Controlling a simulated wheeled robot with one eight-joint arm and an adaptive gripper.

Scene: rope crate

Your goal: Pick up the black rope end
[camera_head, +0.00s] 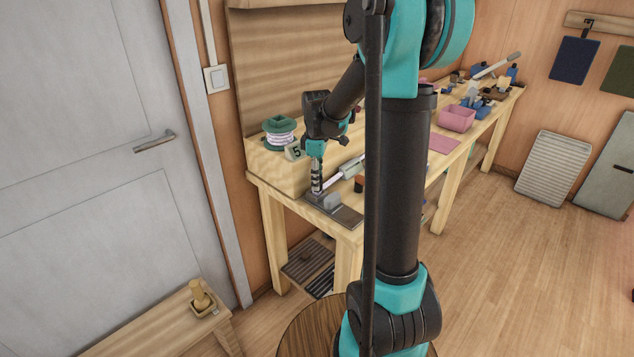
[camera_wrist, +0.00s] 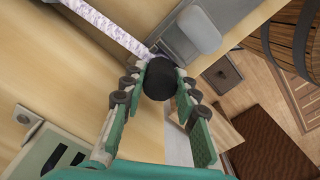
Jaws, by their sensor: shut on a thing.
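The black rope end (camera_wrist: 160,78) is a dark round cap between my fingertips in the wrist view. My gripper (camera_wrist: 163,88) is shut on it, with one finger on each side. A pale, purple-flecked rope (camera_wrist: 110,25) runs from the upper left of the wrist view towards the black end. In the head view my gripper (camera_head: 317,188) points down at the near left end of the workbench, beside a metal plate (camera_head: 348,215) with a grey block. The black end cannot be made out there. The rope (camera_head: 345,170) shows to the right of the gripper.
A green spool of white rope (camera_head: 280,138) stands on a raised wooden ledge behind my gripper, near a number 5 tag (camera_head: 293,153). A pink bin (camera_head: 457,118) and tools stand farther along the bench. A round wooden top (camera_head: 300,325) is below in front.

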